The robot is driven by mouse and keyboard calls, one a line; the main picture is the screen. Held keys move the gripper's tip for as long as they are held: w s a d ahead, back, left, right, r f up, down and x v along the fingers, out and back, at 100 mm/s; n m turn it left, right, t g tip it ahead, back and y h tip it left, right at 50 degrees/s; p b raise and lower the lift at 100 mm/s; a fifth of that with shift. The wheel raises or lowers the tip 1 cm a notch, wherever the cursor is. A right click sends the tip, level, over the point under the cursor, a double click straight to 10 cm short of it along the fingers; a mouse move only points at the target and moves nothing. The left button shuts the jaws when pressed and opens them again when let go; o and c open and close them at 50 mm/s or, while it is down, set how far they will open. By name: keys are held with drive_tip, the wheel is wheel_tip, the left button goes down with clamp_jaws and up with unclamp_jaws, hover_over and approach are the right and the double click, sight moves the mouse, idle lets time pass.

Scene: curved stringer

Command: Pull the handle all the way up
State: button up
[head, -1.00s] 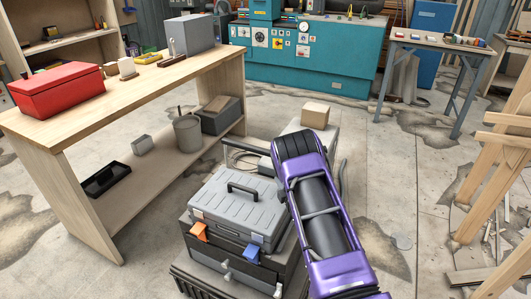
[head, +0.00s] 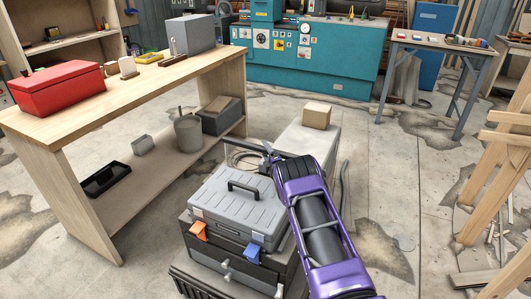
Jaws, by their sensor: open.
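A grey toolbox (head: 225,212) sits on top of a dark drawer unit (head: 240,264) in the lower middle of the head view. Its black handle (head: 243,187) is on the lid and looks low, close to the lid; its exact tilt is hard to tell. My purple arm reaches in from the lower right. My gripper (head: 267,151) shows small and dark at the arm's far end, beyond and above the toolbox's back right corner. It is open and apart from the handle. The fingers are partly hidden, and I see nothing held.
A wooden workbench (head: 150,85) stands on the left with a red box (head: 60,88) on top. Behind my arm is a low pale block (head: 322,140) with a cardboard box (head: 317,115) on it. Orange (head: 198,230) and blue (head: 251,252) pieces stick out below the toolbox.

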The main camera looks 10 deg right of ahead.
drive_tip(key=shift+w, duration=0.2)
drive_tip(key=shift+c, duration=0.3)
clamp_jaws()
drive_tip(key=shift+a, duration=0.1)
idle(1.0)
